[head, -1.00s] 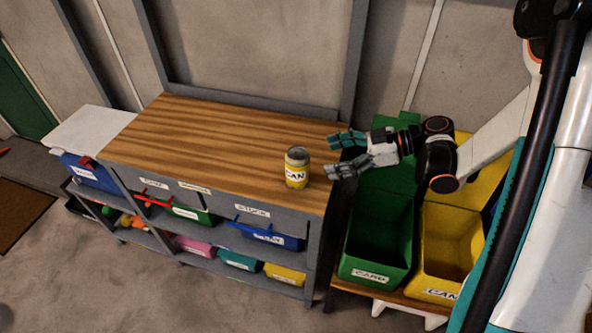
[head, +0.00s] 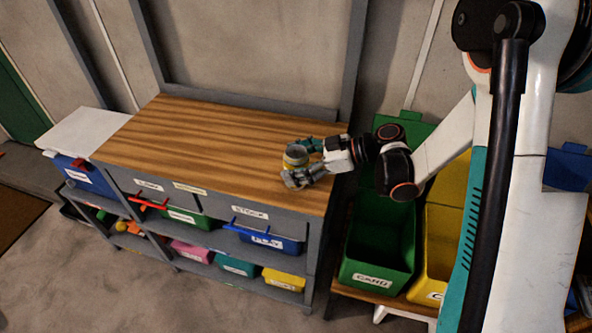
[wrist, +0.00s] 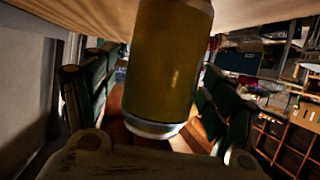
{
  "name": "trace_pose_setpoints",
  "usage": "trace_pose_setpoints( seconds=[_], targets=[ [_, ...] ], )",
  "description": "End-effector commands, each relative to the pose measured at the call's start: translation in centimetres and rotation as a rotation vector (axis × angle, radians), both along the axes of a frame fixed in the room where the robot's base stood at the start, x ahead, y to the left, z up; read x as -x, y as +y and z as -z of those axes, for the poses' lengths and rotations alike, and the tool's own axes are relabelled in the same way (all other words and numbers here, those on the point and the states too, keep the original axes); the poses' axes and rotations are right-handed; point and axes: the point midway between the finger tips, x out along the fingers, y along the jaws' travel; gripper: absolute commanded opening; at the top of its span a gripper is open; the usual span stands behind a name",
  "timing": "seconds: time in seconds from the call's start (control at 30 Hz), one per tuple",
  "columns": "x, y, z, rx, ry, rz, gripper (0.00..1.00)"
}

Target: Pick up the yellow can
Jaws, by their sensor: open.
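The yellow can (head: 294,157) stands upright near the right front part of the wooden bench top (head: 215,135). My gripper (head: 300,163) reaches in from the right, with one finger behind the can and the other in front of it, hiding most of its lower part. In the wrist view the can (wrist: 168,65) fills the middle between the two dark green fingers. The fingers are open, with gaps visible on both sides of the can.
Shelves under the bench hold several coloured bins, such as the blue bin (head: 262,243). A green bin (head: 372,275) labelled CARD and a yellow bin (head: 431,262) stand right of the bench, below my arm. The bench top's left and middle are clear.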

Motion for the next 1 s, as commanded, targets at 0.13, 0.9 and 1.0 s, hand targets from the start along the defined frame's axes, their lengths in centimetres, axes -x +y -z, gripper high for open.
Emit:
trace_pose_setpoints(
  seconds=[0.13,0.9,1.0],
  targets=[
    [0.0,0.0,-0.1,0.000,0.000,0.000,0.78],
    [0.0,-0.1,-1.3,0.000,0.000,0.000,0.42],
    [0.0,-0.1,-2.7,0.000,0.000,0.000,0.42]
  ],
)
